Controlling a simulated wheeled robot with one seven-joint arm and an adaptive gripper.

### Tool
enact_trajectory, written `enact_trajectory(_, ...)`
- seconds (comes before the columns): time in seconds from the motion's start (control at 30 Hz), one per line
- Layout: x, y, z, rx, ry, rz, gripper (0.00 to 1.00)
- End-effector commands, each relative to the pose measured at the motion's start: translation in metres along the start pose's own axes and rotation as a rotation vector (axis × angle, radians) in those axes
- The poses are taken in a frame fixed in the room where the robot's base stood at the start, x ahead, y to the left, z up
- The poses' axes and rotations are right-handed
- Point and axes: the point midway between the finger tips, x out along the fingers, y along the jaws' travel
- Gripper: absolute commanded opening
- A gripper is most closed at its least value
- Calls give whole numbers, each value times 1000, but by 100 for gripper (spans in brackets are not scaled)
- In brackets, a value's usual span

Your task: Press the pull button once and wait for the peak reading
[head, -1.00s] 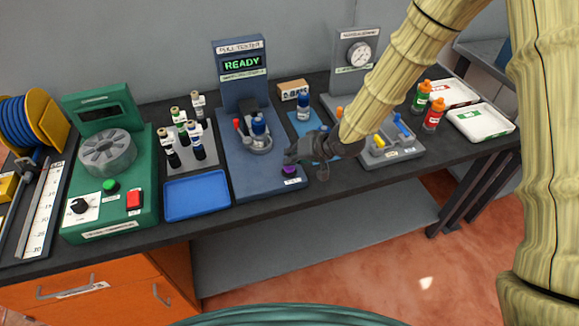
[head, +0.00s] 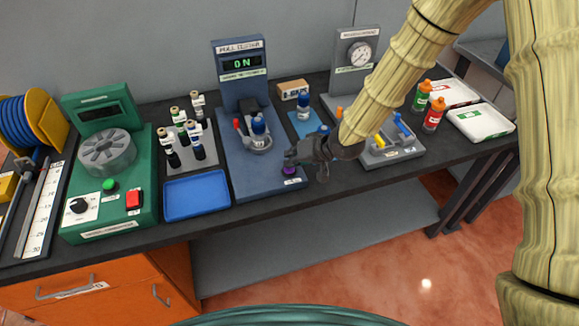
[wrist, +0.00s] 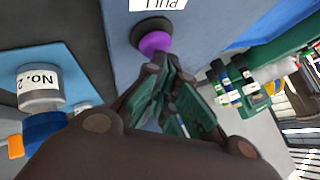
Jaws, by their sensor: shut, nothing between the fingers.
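The blue pull tester (head: 245,180) stands mid-bench. Its display (head: 241,63) reads "0 N" in green. The purple pull button (head: 289,170) is at the front right of its base, partly hidden by my gripper in the head view. My gripper (head: 296,160) is shut and empty, with its fingertips right at the button. In the wrist view the button (wrist: 155,43) is just beyond the fingertips (wrist: 160,65); I cannot tell whether they touch it. A blue-capped bottle (head: 259,130) sits in the tester's round cup, beside a red-tipped lever (head: 238,126).
A blue tray (head: 196,195) and a rack of vials (head: 190,155) stand left of the tester, with a green machine (head: 108,170) further left. A blue mat with a bottle (head: 303,107) and a grey fixture (head: 392,152) are to the right.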

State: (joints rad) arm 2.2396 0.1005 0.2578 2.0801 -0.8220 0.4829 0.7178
Motion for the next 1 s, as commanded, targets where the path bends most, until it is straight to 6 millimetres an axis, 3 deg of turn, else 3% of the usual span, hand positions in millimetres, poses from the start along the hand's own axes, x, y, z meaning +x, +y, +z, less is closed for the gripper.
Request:
enact_trajectory(0.47, 1, 1, 1, 1, -1, 0, 0)
enact_trajectory(1.0, -13, -9, -9, 2, -1, 0, 0)
